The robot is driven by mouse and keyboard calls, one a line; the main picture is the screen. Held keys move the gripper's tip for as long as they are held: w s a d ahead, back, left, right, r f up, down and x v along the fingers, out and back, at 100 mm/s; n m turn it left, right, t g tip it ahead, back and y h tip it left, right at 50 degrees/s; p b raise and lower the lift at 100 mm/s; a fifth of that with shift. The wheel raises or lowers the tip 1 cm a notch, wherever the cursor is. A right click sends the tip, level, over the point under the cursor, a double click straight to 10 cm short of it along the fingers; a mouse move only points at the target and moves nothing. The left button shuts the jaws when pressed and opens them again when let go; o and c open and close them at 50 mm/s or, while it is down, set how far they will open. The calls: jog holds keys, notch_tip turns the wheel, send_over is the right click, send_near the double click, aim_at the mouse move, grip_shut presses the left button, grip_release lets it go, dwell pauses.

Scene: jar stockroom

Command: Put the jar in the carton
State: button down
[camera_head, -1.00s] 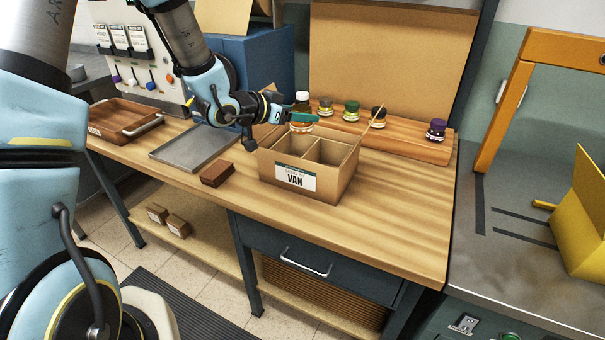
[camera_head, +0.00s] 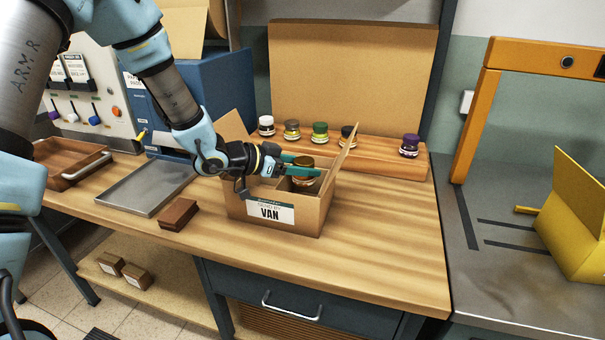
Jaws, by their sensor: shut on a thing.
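The jar (camera_head: 304,163) has a brown-gold lid and dark amber contents. My gripper (camera_head: 302,170) has green fingers and is shut on the jar, which is upright. The cardboard carton (camera_head: 310,215) stands on the wooden bench with its flaps raised and a white label reading VAN on its front. The jar is at the carton's opening, over or partly inside its right side. The arm and fingers hide much of the compartments, and I cannot tell whether the jar touches the bottom.
Several jars with white, olive, green, dark and purple (camera_head: 410,146) lids stand on a wooden riser (camera_head: 385,163) behind. A grey metal tray (camera_head: 147,188) and a small brown block (camera_head: 178,214) lie left of the carton. The bench's right side is clear.

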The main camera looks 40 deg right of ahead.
notch_tip(320, 180, down, 2)
jog(key=shift+f, duration=0.1)
jog(key=shift+f, duration=0.45)
jog(key=shift+f+b, duration=0.15)
jog(key=shift+b, duration=0.2)
